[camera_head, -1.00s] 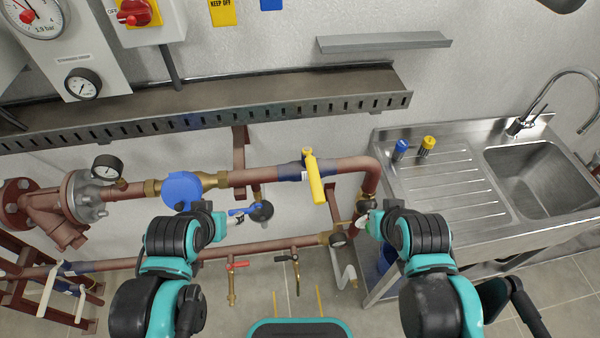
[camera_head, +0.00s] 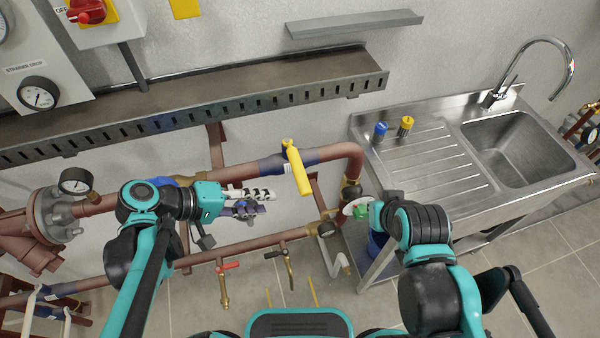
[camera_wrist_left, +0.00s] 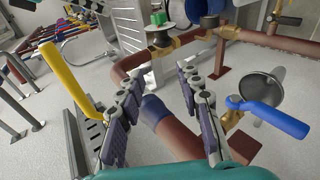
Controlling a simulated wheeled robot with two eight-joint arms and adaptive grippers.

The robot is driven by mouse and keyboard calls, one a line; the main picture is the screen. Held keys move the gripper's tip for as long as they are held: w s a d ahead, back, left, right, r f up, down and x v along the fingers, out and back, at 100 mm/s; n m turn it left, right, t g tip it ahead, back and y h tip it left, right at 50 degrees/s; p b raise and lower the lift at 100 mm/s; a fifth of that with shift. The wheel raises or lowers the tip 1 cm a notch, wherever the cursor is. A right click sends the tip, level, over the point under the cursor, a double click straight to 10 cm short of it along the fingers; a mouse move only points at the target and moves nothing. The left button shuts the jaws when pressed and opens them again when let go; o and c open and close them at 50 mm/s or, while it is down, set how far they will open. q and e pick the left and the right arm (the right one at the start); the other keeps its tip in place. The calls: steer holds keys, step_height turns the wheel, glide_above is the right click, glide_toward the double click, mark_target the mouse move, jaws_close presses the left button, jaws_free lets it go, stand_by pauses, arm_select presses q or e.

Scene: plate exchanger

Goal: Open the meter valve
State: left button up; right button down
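A yellow valve lever (camera_head: 299,170) hangs from the upper copper-brown pipe, slanting down across it. It also shows in the left wrist view (camera_wrist_left: 76,74), left of the fingers. My left gripper (camera_head: 248,200) is open, with nothing between its fingers. It is left of the yellow lever and apart from it. In the left wrist view its fingers (camera_wrist_left: 165,105) spread over a pipe end with a blue section. A blue lever (camera_wrist_left: 272,118) on a brass tap is right of the fingers. The right gripper's fingers are not clear, near a green part (camera_head: 362,211).
A steel sink (camera_head: 515,150) with a drainboard stands at the right. A slotted metal tray (camera_head: 200,105) runs above the pipes. A gauge (camera_head: 76,182) is at the left.

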mark_target(299, 170)
arm_select(q)
step_height(299, 170, up, 8)
steer(key=a+m+h, duration=0.1)
steer(key=a+h, duration=0.1)
steer(key=h, duration=0.5)
steer(key=b+x, duration=0.1)
steer(key=x, duration=0.2)
steer(key=b+x, duration=0.1)
steer(key=x, duration=0.3)
steer(key=b+x, duration=0.1)
steer(key=x, duration=0.3)
steer(key=shift+s+d+r, duration=0.2)
steer(key=shift+s, duration=0.1)
jaws_close()
